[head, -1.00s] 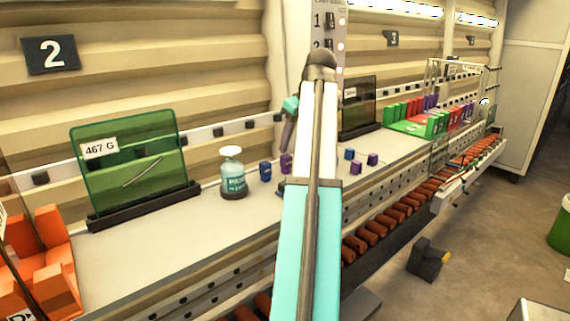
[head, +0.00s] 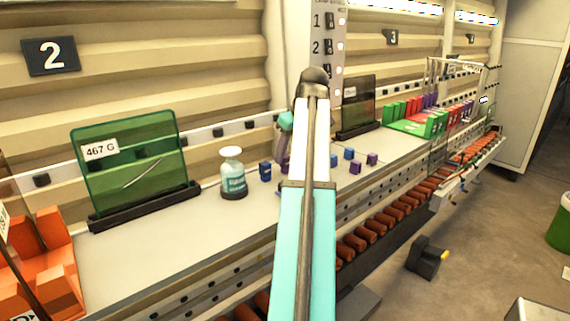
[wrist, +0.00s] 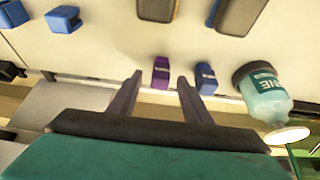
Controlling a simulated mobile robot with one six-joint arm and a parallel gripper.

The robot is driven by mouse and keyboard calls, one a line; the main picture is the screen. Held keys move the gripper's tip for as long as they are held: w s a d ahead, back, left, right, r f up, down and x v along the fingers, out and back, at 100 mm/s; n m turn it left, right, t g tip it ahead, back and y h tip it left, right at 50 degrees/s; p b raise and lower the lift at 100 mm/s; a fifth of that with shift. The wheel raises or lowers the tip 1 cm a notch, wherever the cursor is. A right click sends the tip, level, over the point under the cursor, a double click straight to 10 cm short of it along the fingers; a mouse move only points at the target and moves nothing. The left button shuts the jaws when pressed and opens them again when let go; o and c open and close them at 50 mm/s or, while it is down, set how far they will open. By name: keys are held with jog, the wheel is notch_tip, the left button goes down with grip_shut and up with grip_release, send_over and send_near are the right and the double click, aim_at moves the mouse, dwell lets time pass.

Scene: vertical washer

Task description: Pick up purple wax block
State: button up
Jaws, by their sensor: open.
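In the wrist view a purple wax block (wrist: 161,73) stands between the fingertips of my open gripper (wrist: 160,78), with a visible gap on each side. How far it is below or beyond the tips is hard to tell. In the head view this block (head: 285,164) is largely hidden by my arm, and the fingers are mostly hidden too. A blue block (wrist: 206,78) stands just outside the right finger; it also shows in the head view (head: 265,171).
A teal bottle (head: 232,175) stands left of the blocks and close to the right finger in the wrist view (wrist: 262,92). Other purple blocks (head: 372,159) and blue blocks (head: 349,154) stand right of my arm. A green panel (head: 130,165) stands farther left.

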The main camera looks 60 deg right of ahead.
aim_at(287, 156)
jog(key=shift+p+x, duration=0.4)
jog(key=shift+x, duration=1.4)
jog(key=shift+c, duration=0.3)
grip_shut()
